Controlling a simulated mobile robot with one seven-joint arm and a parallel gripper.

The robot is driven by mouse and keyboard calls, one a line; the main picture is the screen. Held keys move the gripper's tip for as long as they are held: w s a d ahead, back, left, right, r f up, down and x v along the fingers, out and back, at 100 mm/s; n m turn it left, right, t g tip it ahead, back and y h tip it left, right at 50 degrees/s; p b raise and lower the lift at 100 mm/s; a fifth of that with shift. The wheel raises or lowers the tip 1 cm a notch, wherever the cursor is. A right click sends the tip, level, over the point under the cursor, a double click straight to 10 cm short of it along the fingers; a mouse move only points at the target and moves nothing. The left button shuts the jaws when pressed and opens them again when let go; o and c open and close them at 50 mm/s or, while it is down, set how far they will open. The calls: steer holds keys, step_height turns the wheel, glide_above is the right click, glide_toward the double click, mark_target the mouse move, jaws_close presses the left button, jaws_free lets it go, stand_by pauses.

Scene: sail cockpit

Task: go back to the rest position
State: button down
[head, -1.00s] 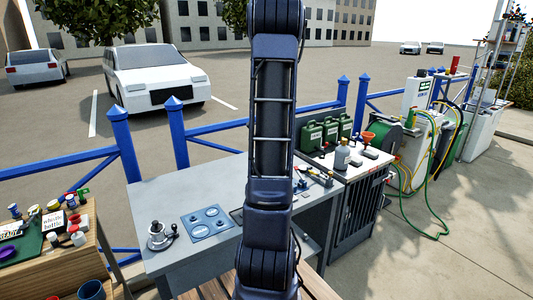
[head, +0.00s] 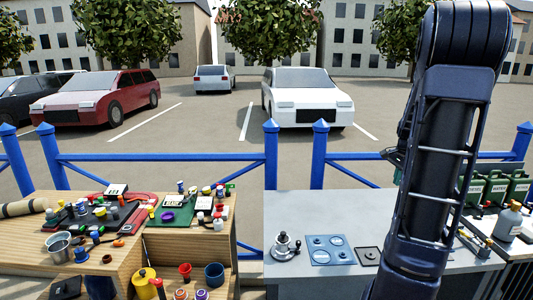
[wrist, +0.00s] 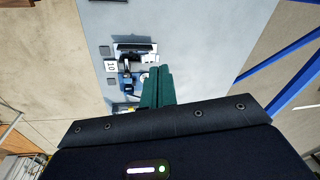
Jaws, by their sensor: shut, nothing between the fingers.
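My gripper (wrist: 158,90) shows in the wrist view as two dark green fingers pressed together, with nothing between them. It is over the grey worktop (wrist: 205,30), apart from small blue, black and white items (wrist: 132,75) that lie below and left of the fingers. In the head view my dark blue arm stands raised at the right. Only a small part of the gripper end shows beside it, and the arm hides the rest.
A grey bench (head: 290,200) carries a metal winch-like fitting (head: 285,246) and a blue plate (head: 330,249). Green canisters (head: 497,188) stand at right. A wooden table (head: 25,240) at left is cluttered with jars and tools. A blue railing (head: 190,158) runs behind.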

steer(key=s+a+r+n+t, duration=0.1)
steer(key=s+a+r+n, duration=0.3)
steer(key=s+a+n, duration=0.3)
steer(key=s+a+r+n+t, duration=0.1)
steer(key=s+a+r+n, duration=0.3)
steer(key=s+a, duration=1.2)
steer(key=n, duration=0.3)
steer(key=shift+a+t, duration=0.2)
steer(key=shift+t, duration=0.1)
